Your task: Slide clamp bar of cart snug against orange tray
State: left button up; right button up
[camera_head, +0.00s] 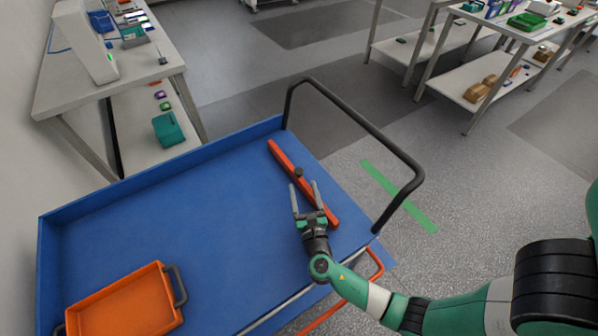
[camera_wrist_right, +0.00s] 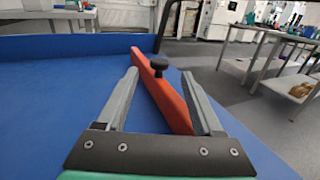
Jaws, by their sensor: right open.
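The clamp bar (camera_head: 285,167) is a long orange-red bar with a black knob (camera_head: 298,173). It lies across the blue cart (camera_head: 215,205) near the handle end. The orange tray (camera_head: 125,305) with dark grey handles sits at the near left of the cart, well apart from the bar. My right gripper (camera_head: 305,197) is open, with its fingers pointing toward the bar and knob. In the right wrist view the bar (camera_wrist_right: 165,92) and knob (camera_wrist_right: 159,65) show between and beyond the open fingers (camera_wrist_right: 160,98). I cannot tell whether the fingers touch the bar. My left gripper is out of view.
A black handle (camera_head: 350,110) rises at the cart's right end. The cart has raised edges at the back and left. The blue deck between tray and bar is clear. A white bench (camera_head: 165,50) with equipment stands behind the cart; other benches stand at the back right.

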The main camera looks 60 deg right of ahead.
aim_at(300, 174)
jog(key=b+x, duration=0.1)
jog(key=x, duration=0.7)
jog(key=shift+b, duration=0.3)
jog(key=shift+a, duration=0.1)
grip_shut()
dwell(0.7)
